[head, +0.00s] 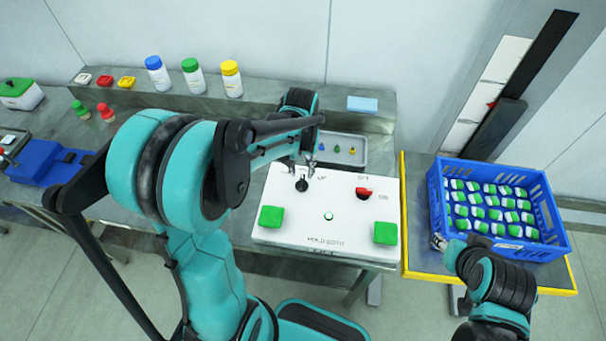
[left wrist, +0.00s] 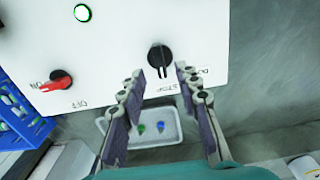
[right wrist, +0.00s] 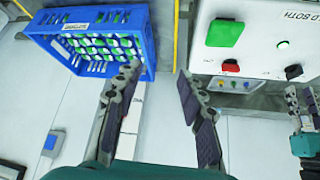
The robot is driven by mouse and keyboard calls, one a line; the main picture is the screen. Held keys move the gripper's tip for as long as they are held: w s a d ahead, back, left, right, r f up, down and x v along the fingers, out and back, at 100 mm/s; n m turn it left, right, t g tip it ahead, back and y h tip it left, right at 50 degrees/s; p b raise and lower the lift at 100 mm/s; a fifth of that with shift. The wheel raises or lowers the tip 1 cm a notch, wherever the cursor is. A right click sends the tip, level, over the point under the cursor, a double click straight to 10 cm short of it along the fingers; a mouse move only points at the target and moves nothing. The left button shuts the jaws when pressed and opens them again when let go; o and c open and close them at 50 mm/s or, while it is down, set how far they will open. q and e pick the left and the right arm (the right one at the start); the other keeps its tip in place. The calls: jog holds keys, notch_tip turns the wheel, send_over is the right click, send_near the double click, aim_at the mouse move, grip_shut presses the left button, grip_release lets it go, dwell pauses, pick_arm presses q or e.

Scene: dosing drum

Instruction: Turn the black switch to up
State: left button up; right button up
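The black switch (head: 302,185) is a round knob on the upper left of the white panel (head: 300,222). In the left wrist view the knob (left wrist: 159,57) has a pale pointer line directed towards the STOP marking. Another marking beside it, upside down there, looks like UP. My left gripper (head: 301,164) is over the switch; in its wrist view its open fingers (left wrist: 159,75) stand apart on either side of the knob, with no clear contact. My right gripper (right wrist: 160,78) is open and empty, near the blue crate's left front corner in the head view.
The panel also carries a red switch (head: 364,193), two green buttons (head: 271,216) (head: 386,233) and a small round green light (head: 328,216). A grey tray (head: 358,158) lies behind it. The blue crate (head: 505,247) of green-and-white items stands at right. Bottles (head: 193,78) line the back shelf.

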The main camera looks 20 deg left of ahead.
aim_at(302, 180)
pick_arm(q)
notch_tip(302, 180, down, 5)
jog(key=shift+r+b, duration=0.1)
jog(key=shift+b, duration=0.5)
grip_shut()
